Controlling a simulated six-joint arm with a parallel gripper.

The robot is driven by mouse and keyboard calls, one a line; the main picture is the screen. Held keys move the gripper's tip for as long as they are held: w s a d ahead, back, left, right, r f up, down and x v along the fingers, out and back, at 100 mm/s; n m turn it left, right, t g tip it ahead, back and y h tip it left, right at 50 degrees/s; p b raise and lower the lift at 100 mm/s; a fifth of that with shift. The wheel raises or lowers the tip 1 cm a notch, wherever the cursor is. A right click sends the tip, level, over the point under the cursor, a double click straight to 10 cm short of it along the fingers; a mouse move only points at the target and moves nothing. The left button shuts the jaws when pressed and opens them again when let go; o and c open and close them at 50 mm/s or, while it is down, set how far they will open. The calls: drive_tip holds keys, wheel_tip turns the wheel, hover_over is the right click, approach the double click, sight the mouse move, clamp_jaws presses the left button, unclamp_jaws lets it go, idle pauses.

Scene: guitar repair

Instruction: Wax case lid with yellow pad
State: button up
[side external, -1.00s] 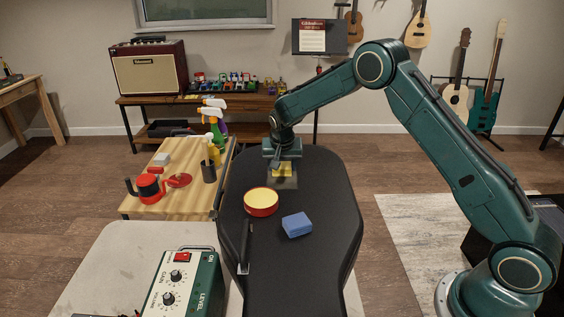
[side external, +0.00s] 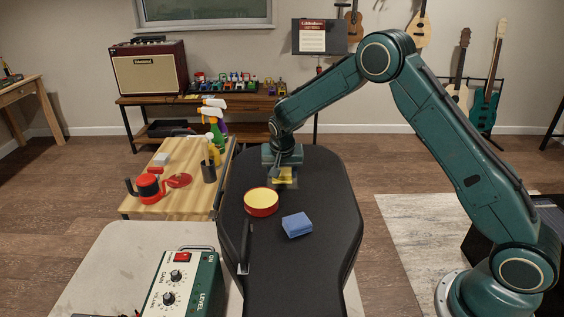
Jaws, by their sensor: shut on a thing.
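The black guitar case lid (side external: 325,215) lies flat in the middle of the side view. My gripper (side external: 284,172) is over its far left part, shut on the yellow pad (side external: 284,175). The pad is partly hidden by the fingers. It is low over the lid, and I cannot tell whether it touches. A round red tin with pale yellow contents (side external: 261,201) stands open on the lid, nearer the camera than the pad.
A blue block (side external: 297,225) lies on the lid right of the tin. A side table (side external: 150,205) at left holds spray bottles (side external: 213,117), a dark cup (side external: 209,172) and a red pot (side external: 149,188). A green control box (side external: 182,283) stands in front. The lid's right side is clear.

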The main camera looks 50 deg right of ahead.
drive_tip(key=shift+s+a, duration=0.7)
drive_tip(key=shift+w+d, duration=0.15)
idle(0.3)
drive_tip(key=shift+w+d, duration=1.95)
drive_tip(key=shift+d, duration=0.05)
drive_tip(key=shift+s+a, duration=0.1)
drive_tip(key=shift+s+a, duration=2)
drive_tip(key=shift+a, duration=0.05)
drive_tip(key=shift+r, duration=0.2)
